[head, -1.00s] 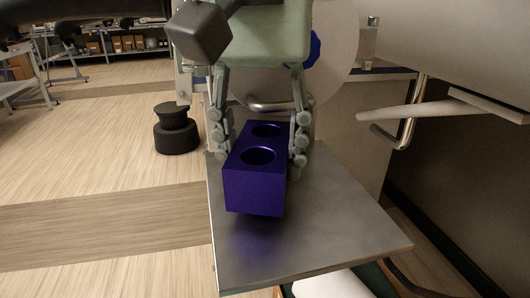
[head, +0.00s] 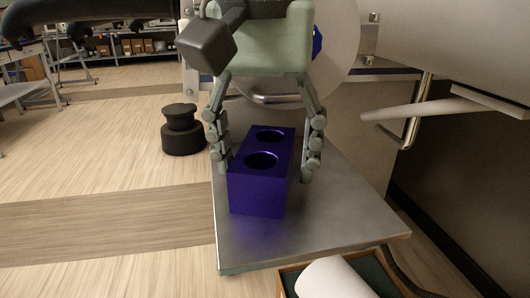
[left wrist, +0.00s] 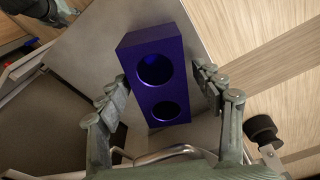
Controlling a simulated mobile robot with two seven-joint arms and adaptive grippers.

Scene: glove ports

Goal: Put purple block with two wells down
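The purple block with two wells (head: 257,192) stands upright on a grey metal shelf (head: 330,235), wells facing up, in the head view. It also shows in the left wrist view (left wrist: 171,95), between the fingers. My left gripper (head: 266,160) is open around the block, with one finger on each side. In the head view a gap shows on the right side, while the left finger is close to the block; I cannot tell whether it touches. Both wells look empty.
A tray (head: 290,280) with a white rounded object (head: 333,278) lies below the shelf's front edge. A metal handle (head: 275,98) is behind the gripper. A black round stool-like object (head: 182,130) stands on the floor at left. The shelf's front right is bare.

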